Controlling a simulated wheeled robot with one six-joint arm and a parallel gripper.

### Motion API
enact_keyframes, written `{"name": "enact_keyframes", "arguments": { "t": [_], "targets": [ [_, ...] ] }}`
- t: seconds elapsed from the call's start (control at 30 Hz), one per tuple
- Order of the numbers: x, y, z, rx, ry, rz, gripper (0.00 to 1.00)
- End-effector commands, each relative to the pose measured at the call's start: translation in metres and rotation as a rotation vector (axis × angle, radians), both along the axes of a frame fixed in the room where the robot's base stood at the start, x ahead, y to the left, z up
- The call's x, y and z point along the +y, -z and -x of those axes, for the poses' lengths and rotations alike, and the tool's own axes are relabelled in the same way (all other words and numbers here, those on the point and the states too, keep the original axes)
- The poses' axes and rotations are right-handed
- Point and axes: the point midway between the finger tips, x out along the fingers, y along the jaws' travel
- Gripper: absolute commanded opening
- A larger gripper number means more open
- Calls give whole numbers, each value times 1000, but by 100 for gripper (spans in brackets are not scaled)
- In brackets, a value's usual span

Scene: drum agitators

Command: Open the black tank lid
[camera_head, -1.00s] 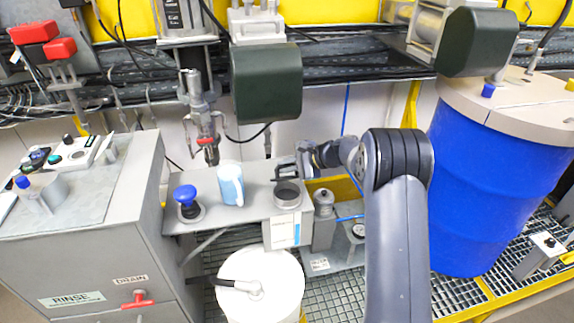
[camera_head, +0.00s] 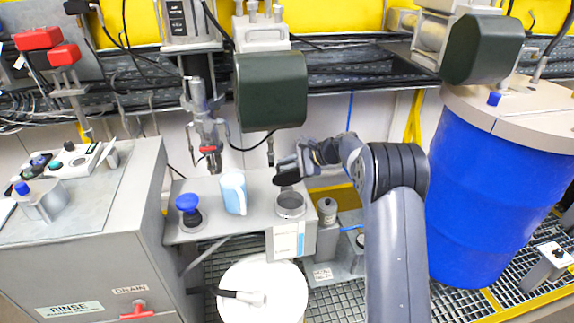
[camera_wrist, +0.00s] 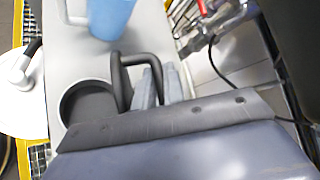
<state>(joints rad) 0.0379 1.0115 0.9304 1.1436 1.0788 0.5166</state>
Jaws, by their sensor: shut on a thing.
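The black lid (camera_head: 287,179) stands tilted up behind the open round mouth of a small grey tank (camera_head: 291,212) on the grey shelf. In the wrist view the lid (camera_wrist: 121,88) is nearly edge-on beside the dark tank mouth (camera_wrist: 88,104), with its black loop handle (camera_wrist: 140,59) attached. My gripper (camera_head: 302,160) is at the back of the lid in the head view. In the wrist view my gripper's grey fingers (camera_wrist: 158,84) are shut on the handle. The exact finger contact is partly hidden by the handle and my wrist.
A light-blue jug (camera_head: 233,193) and a blue knob (camera_head: 188,204) are left of the tank on the shelf. A dark green motor housing (camera_head: 270,90) hangs above. A white drum (camera_head: 262,298) stands below in front, and a large blue drum (camera_head: 490,190) is at the right.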

Motion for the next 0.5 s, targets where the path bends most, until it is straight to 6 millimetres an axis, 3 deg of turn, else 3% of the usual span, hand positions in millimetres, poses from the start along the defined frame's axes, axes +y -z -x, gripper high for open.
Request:
{"name": "enact_keyframes", "arguments": {
  "t": [0.27, 0.3, 0.4, 0.5],
  "targets": [
    [0, 0, -1, -2, 1, -1, 0],
    [0, 0, -1, -2, 1, -1, 13],
    [0, 0, 0, -2, 1, 0, 20],
    [0, 1, 0, 0, 1, 1, 20]
  ]
}}
